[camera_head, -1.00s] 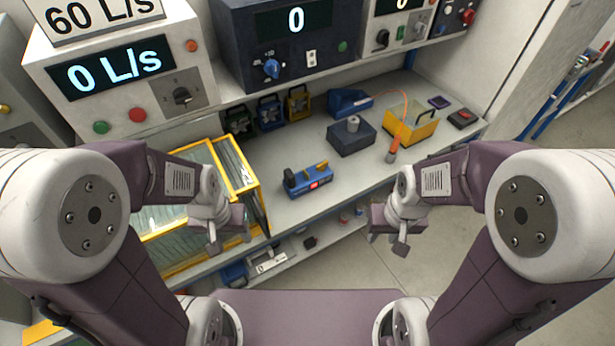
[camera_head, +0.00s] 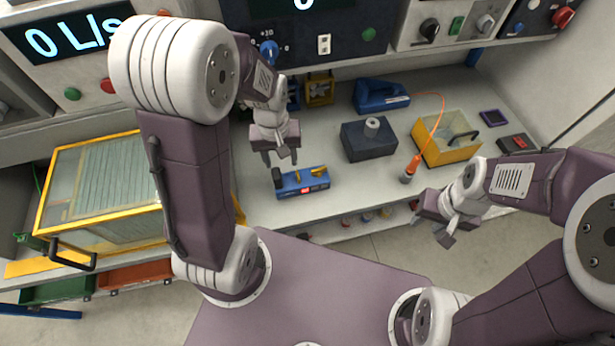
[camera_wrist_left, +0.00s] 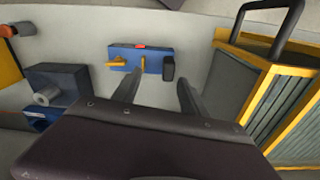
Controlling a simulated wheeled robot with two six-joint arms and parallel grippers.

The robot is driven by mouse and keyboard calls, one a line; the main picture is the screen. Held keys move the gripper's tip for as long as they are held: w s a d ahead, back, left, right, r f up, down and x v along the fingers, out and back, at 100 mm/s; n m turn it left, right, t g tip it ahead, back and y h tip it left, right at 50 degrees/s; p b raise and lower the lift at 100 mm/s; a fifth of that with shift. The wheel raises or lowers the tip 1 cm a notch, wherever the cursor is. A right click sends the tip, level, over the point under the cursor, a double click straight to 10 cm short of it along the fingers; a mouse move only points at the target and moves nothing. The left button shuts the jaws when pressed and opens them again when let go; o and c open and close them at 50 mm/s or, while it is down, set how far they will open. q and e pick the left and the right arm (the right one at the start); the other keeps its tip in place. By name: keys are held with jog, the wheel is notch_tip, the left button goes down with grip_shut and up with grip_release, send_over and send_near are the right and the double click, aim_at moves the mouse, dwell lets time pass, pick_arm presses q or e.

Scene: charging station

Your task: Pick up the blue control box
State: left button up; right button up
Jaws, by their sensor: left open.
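The blue control box (camera_head: 303,182) lies on the grey workbench, with a black knob at its left end, a yellow lever and a red display. My left gripper (camera_head: 281,158) is open and empty just behind and above the box in the head view. In the left wrist view the box (camera_wrist_left: 140,60) lies beyond the two open fingers (camera_wrist_left: 157,92), apart from them. My right gripper (camera_head: 437,222) hangs empty beyond the bench's front edge, to the right; its finger opening is hard to make out.
A yellow-framed glass case (camera_head: 100,190) stands at the left. A dark blue block (camera_head: 368,142), a yellow bin (camera_head: 448,150), an orange-tipped tool (camera_head: 411,168) and a blue device (camera_head: 380,96) stand to the right. Control panels line the back. Bare bench surrounds the box.

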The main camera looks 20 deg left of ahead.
aim_at(276, 173)
pick_arm(q)
jog(key=shift+n, duration=0.8)
jog(key=a+f, duration=0.1)
jog(key=w+a+f+b, duration=0.1)
jog(key=a+f, duration=0.1)
jog(key=shift+a+f, duration=0.2)
jog(key=shift+f, duration=0.1)
jog(key=shift+w+f+g, duration=0.15)
jog(key=shift+w+g, duration=0.1)
jog(key=shift+g, duration=0.05)
jog(key=shift+w+d+f, duration=0.1)
jog(key=shift+w+d, duration=0.05)
jog(key=f, duration=0.3)
jog(key=shift+s+f, duration=0.15)
jog(key=shift+s, duration=0.1)
jog(key=shift+w+f+p, duration=0.1)
jog(key=shift+f+p, duration=0.25)
jog(key=shift+f, duration=2.4)
grip_shut()
